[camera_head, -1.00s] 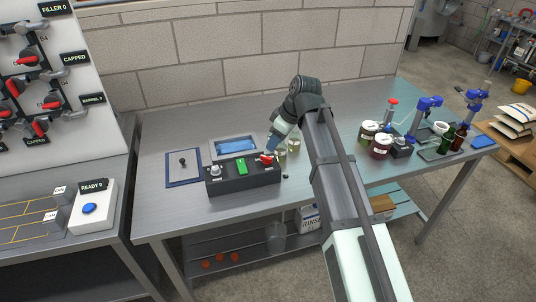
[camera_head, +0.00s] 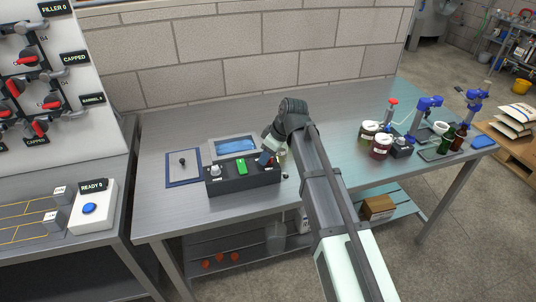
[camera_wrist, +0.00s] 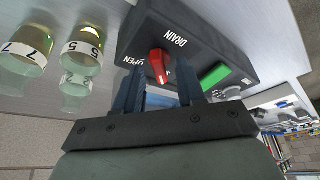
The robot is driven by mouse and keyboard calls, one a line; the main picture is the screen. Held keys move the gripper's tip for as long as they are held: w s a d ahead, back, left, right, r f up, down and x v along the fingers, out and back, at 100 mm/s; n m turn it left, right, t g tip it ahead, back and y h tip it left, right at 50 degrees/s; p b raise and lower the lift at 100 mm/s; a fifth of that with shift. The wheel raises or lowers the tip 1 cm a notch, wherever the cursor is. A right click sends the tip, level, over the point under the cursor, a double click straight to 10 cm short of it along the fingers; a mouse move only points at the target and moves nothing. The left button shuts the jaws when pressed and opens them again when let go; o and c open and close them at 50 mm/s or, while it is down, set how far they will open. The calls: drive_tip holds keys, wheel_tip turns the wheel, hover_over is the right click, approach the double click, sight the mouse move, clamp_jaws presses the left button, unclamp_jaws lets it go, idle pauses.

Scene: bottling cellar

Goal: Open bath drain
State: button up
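The red drain knob (camera_wrist: 158,65) sits on the black control box (camera_wrist: 225,35) in the wrist view, beside the words DRAIN and OPEN. My gripper (camera_wrist: 158,74) is open, its two blue fingers apart, with the knob showing between their tips. No contact with the knob is visible. The bath (camera_head: 236,146), with blue water, lies just behind the box.
A green switch (camera_head: 242,167) and a pale knob (camera_head: 215,172) share the box. Numbered glass vials (camera_wrist: 30,48) stand close beside it. A blue-edged plate (camera_head: 183,168) lies to the left. Jars (camera_head: 381,146) and bottles stand far right.

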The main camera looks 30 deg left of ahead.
clamp_jaws()
drive_tip(key=shift+m, duration=0.3)
drive_tip(key=m+t, duration=0.1)
drive_tip(key=m, duration=0.2)
drive_tip(key=shift+s+m+t, duration=0.15)
drive_tip(key=shift+m+t, duration=0.25)
drive_tip(key=m+t+h, duration=0.1)
drive_tip(key=m, duration=0.3)
drive_tip(key=shift+s+a+m, duration=0.1)
drive_tip(key=shift+m, duration=0.2)
drive_tip(key=m+h, duration=0.1)
drive_tip(key=m, duration=0.1)
drive_tip(key=m+t, duration=0.1)
drive_tip(key=m, duration=0.1)
drive_tip(key=shift+a+h, duration=0.15)
drive_tip(key=shift+h, duration=0.25)
drive_tip(key=shift+m+t+h, duration=0.3)
drive_tip(key=shift+m+h, duration=0.6)
drive_tip(key=shift+m, duration=1.5)
